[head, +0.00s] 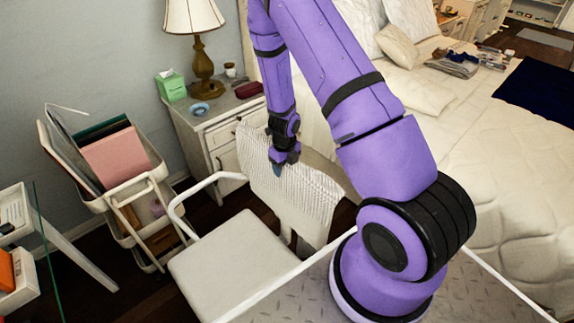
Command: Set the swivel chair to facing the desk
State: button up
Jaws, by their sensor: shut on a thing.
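The white swivel chair has a flat seat (222,262) and a backrest (275,203) on its right side, so it faces the lower left. A ribbed pale cloth (315,200) hangs over the backrest. My gripper (277,170) is at the top edge of the backrest, shut on it; the fingertips are small, and the cloth lies against them. The chair's base is mostly hidden. A white piece of furniture (75,250) at the left edge may be part of the desk; most of it is out of view.
A white cart (160,172) with folders stands left of the chair. Behind is a nightstand (219,111) with a lamp (203,75), tissue box and blue bowl. The bed (500,190) fills the right. A little dark floor shows between cart and chair.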

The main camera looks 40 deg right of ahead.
jog(key=o, duration=1.3)
notch_tip(320, 180, up, 11)
jog(key=shift+f, duration=0.1)
jog(key=s+a+r+n+t+y, duration=0.1)
jog(key=s+a+r+n, duration=0.15)
jog(key=r+n, duration=0.45)
jog(key=s+a+r+n+t+y, duration=0.1)
jog(key=s+a+r+n, duration=0.15)
jog(key=r+n, duration=0.45)
jog(key=s+a+r+n+y, duration=0.1)
jog(key=s+a+r+n, duration=0.2)
jog(key=r, duration=0.7)
jog(key=s+r+n+t+h, duration=0.1)
jog(key=s+r+n, duration=0.3)
jog(key=s+n, duration=0.1)
jog(key=s+r+n+t+h, duration=0.1)
jog(key=s+r+n, duration=0.3)
jog(key=s+n, duration=0.2)
jog(key=s+a+r+n+t+h, duration=0.1)
jog(key=s+r+n, duration=0.3)
jog(key=s+n, duration=0.2)
jog(key=shift+a+r+n, duration=0.1)
jog(key=shift+r+n, duration=0.05)
jog(key=shift+n, duration=0.15)
